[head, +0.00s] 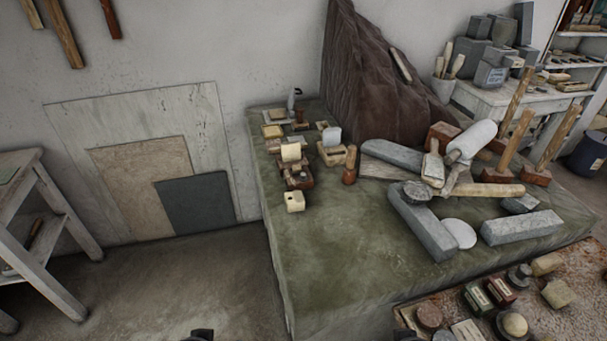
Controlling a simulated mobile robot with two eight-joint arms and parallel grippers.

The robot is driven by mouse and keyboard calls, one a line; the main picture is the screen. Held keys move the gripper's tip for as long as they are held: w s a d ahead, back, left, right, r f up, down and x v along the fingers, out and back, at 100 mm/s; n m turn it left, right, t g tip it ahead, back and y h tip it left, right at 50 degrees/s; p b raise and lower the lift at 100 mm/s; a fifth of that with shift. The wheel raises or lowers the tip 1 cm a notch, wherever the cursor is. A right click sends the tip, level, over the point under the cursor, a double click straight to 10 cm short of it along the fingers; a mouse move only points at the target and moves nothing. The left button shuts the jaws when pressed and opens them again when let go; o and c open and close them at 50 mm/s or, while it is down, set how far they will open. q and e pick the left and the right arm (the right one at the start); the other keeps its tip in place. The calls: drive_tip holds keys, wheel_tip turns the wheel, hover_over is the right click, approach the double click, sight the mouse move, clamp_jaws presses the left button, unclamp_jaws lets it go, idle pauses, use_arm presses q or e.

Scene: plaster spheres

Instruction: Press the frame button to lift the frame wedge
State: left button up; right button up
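No part is clearly recognisable as the frame button or the frame wedge. On the green worktop (330,265), grey stone bars lie around a cluster of tools: a long bar (422,226) at the left and another bar (522,227) at the front right. A pale round disc (460,233) lies beside the long bar. Small wooden blocks with cream tops (291,153) stand at the worktop's left. Small dark tips at the bottom edge may be my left gripper (202,334) and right gripper (406,336); both are almost wholly cut off, far from these things.
Wooden mallets (512,135) and a white roller (473,140) crowd the right of the worktop. A brown draped mass (375,85) rises behind. A rusty lower table (450,310) holds several small blocks. The worktop's front left is clear.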

use_arm(q)
clamp_jaws()
idle(1.5)
